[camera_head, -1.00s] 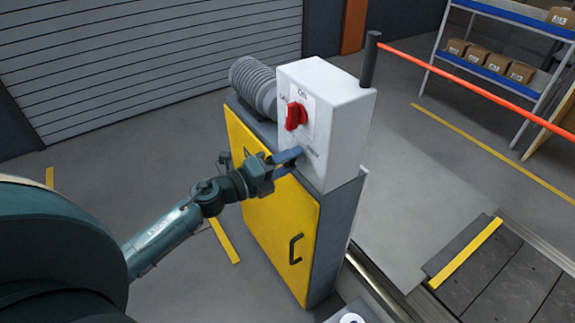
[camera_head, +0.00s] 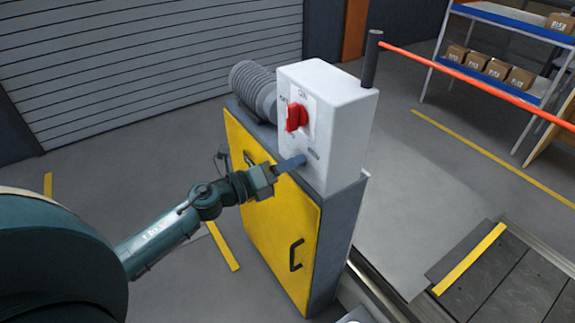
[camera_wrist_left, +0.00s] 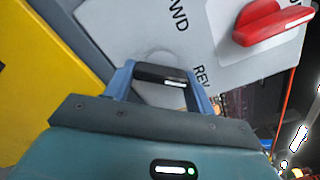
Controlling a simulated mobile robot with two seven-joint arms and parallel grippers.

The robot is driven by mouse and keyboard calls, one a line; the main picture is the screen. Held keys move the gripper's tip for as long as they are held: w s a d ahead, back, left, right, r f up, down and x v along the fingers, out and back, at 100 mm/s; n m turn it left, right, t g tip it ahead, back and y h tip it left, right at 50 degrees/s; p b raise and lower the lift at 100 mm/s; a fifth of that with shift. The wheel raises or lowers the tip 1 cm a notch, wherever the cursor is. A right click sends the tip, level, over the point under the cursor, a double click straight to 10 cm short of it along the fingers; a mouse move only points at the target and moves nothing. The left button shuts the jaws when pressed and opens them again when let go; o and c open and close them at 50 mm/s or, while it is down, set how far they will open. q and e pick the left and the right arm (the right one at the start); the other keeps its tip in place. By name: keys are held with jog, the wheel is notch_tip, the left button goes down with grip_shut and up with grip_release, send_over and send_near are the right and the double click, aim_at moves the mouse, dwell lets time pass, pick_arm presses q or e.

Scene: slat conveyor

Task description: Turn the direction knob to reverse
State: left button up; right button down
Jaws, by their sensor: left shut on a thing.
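The white control box (camera_head: 342,125) stands on top of the yellow-doored cabinet. My left gripper (camera_head: 301,160) reaches its lower front face in the head view. In the left wrist view, my left gripper's blue fingers (camera_wrist_left: 160,82) are shut on the dark direction knob (camera_wrist_left: 150,73), one at each end. A white mark shows on the knob's right part, on the side of the REV label (camera_wrist_left: 201,77). The FWD label (camera_wrist_left: 179,15) is above, partly cut off. In the head view the fingers hide the knob. My right gripper is not in view.
A red switch knob (camera_head: 297,116) sits above on the same box, and also shows in the left wrist view (camera_wrist_left: 270,22). The yellow cabinet door (camera_head: 270,210) has a black handle. An orange-red bar (camera_head: 470,75) runs off right from a dark post.

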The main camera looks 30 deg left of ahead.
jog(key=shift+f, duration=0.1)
pick_arm(q)
jog(key=o, duration=1)
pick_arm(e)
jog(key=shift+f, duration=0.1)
pick_arm(q)
jog(key=b+v, duration=0.2)
jog(key=v, duration=1.1)
jog(key=shift+a, duration=0.1)
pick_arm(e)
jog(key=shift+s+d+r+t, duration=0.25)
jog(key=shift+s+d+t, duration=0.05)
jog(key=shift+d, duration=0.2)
pick_arm(q)
jog(key=shift+r, duration=0.1)
